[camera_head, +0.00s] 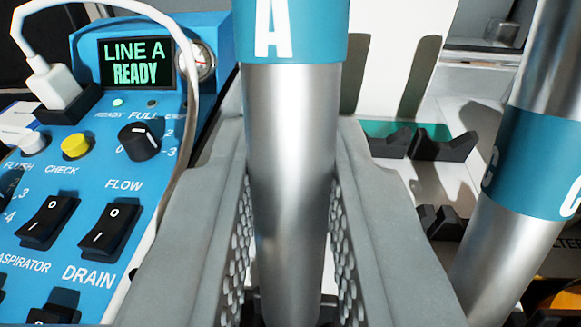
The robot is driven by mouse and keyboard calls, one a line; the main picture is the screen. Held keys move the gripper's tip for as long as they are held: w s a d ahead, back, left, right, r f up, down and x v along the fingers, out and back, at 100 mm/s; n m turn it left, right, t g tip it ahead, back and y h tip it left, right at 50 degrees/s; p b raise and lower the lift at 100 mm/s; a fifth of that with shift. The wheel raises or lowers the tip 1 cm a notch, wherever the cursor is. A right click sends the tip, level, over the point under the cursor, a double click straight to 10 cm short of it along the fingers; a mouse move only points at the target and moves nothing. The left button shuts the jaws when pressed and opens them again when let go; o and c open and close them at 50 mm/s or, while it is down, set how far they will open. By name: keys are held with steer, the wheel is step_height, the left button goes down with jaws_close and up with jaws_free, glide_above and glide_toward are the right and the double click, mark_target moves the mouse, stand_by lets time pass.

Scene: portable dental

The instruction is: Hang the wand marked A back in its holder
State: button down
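The wand marked A (290,150) is a shiny metal cylinder with a teal band bearing a white letter A near the top of the view. It stands nearly upright between the two grey fingers of my gripper (292,240). The dimpled inner pads lie close along both its sides, and the gripper looks shut on it. The wand's lower end and upper end are out of view. Black cradle-like holders (440,148) show behind at the right; I cannot tell which one belongs to wand A.
A second metal wand with a teal band marked C (530,160) leans at the right, close to my gripper. At the left is a blue control panel (120,195) with switches, a knob and a display reading LINE A READY. A white cable (190,110) loops beside my left finger.

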steer(key=shift+f, duration=0.1)
steer(key=shift+s+a+f, duration=0.1)
steer(key=shift+s+f, duration=0.15)
steer(key=shift+f, duration=0.35)
steer(key=shift+s+f, duration=0.2)
steer(key=shift+f, duration=0.4)
steer(key=c, duration=1.3)
jaws_free()
steer(key=shift+o, duration=0.2)
steer(key=s+r, duration=0.1)
steer(key=s, duration=0.7)
steer(key=shift+a, duration=0.3)
